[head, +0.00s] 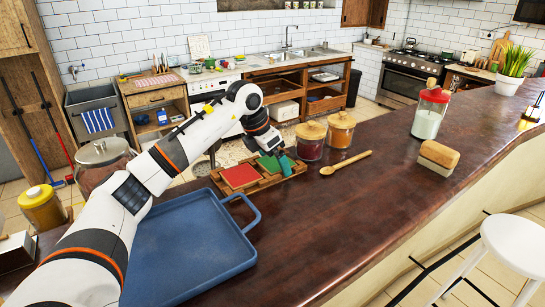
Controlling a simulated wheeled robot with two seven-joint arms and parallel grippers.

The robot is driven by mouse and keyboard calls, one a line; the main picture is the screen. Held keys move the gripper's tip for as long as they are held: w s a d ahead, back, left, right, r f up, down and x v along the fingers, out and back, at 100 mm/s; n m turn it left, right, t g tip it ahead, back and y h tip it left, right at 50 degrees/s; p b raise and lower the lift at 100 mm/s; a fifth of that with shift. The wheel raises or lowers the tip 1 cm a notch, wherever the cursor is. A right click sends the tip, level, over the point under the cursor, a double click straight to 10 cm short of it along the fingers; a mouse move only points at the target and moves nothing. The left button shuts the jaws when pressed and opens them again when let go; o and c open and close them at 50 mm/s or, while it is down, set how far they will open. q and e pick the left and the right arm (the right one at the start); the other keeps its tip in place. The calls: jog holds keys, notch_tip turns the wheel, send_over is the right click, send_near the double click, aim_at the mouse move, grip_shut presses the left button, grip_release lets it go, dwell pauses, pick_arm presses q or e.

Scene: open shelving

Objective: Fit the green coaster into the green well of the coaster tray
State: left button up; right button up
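The wooden coaster tray (250,187) lies on the dark counter behind the blue tray. A red coaster (240,177) fills its left part. Green surface (268,165) shows to the right of the red. A darker green piece, seemingly the green coaster (287,165), shows right at the fingertips of my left gripper (281,153) and looks tilted. My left gripper points down over the right part of the tray. Its fingers are small and partly hidden, so I cannot tell whether they grip the coaster. My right gripper is out of view.
A blue tray (190,250) lies in front. Two lidded jars (311,143) and a wooden spoon (346,164) are right of the coaster tray. A tall red-lidded jar (429,112) and a wood-topped block (438,158) stand farther right. The counter's front right is clear.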

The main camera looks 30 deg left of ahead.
pick_arm(q)
jog(key=shift+r, duration=0.15)
jog(key=shift+s+a+r, duration=0.1)
jog(key=shift+r, duration=0.2)
jog(key=b+v, duration=0.2)
jog(key=v, duration=0.9)
jog(key=shift+r+b, duration=0.2)
jog(key=shift+b, duration=0.1)
